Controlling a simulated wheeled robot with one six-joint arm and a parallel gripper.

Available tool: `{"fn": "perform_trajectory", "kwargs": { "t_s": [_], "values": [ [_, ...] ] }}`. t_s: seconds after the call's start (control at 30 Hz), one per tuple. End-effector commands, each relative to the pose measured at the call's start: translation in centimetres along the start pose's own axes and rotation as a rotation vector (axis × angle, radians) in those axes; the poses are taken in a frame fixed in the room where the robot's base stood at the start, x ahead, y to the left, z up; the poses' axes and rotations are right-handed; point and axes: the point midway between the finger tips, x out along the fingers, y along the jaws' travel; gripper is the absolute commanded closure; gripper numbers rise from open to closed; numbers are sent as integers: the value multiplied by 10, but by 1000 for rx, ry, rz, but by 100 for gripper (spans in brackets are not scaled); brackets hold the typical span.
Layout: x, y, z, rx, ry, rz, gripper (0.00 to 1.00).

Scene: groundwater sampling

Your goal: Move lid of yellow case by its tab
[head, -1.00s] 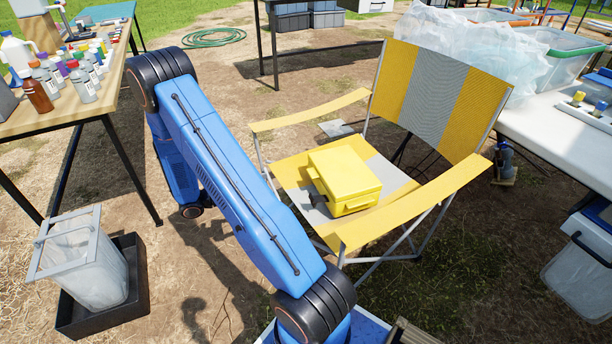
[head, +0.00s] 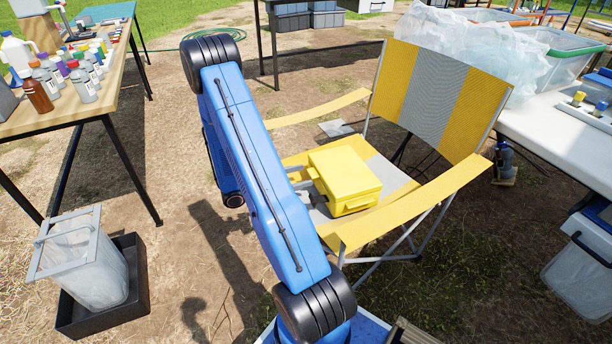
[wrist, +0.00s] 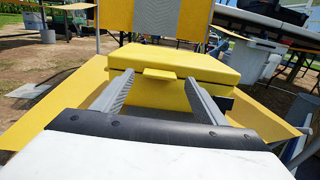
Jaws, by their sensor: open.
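The yellow case (head: 344,179) sits with its lid closed on the seat of a yellow and grey folding chair (head: 433,100). In the wrist view the lid (wrist: 172,62) is straight ahead, and its tab (wrist: 160,74) sticks out from the front edge toward me. My gripper (wrist: 160,92) is open, with one ridged grey finger on each side of the tab and a gap to both. I cannot tell whether the fingertips touch the case front. In the head view my arm hides most of the gripper.
The chair's armrests (head: 415,207) flank the case, and its backrest rises behind it. A table with bottles (head: 85,82) stands at the left, a white table (head: 555,122) at the right.

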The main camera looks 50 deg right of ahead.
Motion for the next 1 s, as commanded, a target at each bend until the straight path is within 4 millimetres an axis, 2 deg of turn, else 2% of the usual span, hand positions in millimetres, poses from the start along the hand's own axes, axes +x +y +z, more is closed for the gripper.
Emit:
{"fn": "perform_trajectory", "kwargs": {
  "t_s": [0.2,0.6,0.67,0.87,1.0],
  "values": [
    [21,0,0,0,0,0,34],
    [26,0,0,1,0,1,34],
    [26,0,0,1,0,1,46],
    [26,0,0,1,0,1,94],
    [26,1,1,1,3,1,94]
  ]
}}
